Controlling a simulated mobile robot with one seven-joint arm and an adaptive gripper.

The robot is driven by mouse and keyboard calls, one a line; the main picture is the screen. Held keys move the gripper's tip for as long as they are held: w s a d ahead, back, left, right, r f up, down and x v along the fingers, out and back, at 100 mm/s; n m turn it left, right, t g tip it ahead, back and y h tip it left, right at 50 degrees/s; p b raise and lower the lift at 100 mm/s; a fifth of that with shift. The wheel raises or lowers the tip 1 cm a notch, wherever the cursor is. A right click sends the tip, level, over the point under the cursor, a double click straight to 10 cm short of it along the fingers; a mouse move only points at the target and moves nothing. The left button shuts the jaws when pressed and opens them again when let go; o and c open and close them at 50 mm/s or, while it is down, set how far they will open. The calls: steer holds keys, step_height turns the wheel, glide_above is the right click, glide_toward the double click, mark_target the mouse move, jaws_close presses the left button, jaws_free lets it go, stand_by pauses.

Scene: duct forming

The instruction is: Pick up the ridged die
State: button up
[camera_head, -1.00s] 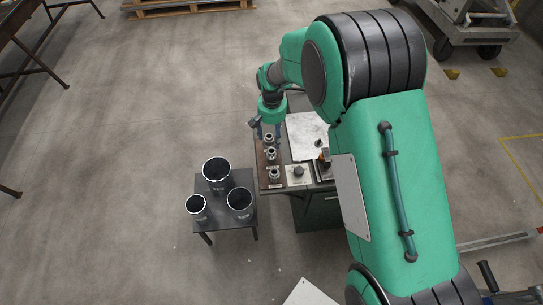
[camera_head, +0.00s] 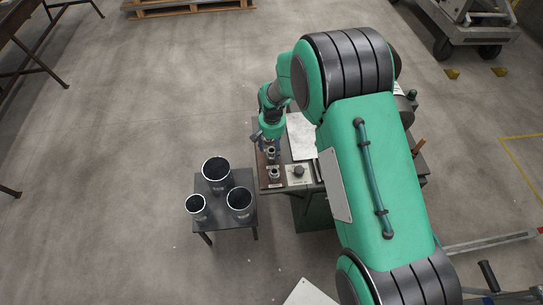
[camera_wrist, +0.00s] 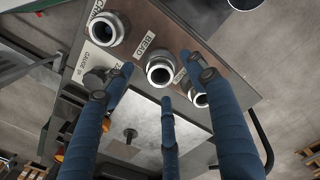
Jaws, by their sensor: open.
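Three grey metal dies stand in a row on a brown board (camera_wrist: 225,72) with printed labels. In the wrist view they are the upper left die (camera_wrist: 107,28), the middle die (camera_wrist: 160,70) by a label reading BEAD, and the right die (camera_wrist: 199,97), partly behind a finger. I cannot tell which one is ridged. My gripper (camera_wrist: 160,74) is open and empty, its blue fingers spread around the view of the middle die, with no clear contact. In the head view my gripper (camera_head: 269,138) is over the far end of the row and hides the farthest die.
A white plate with a dark knob (camera_head: 299,173) sits right of the dies. A pale metal sheet (camera_head: 302,135) lies behind it. A low dark table (camera_head: 223,215) with three dark cups stands left of the bench. My arm hides the bench's right part.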

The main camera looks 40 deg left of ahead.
steer(key=shift+f, duration=0.15)
steer(key=shift+s+a+f, duration=0.1)
steer(key=shift+f, duration=2.4)
jaws_close()
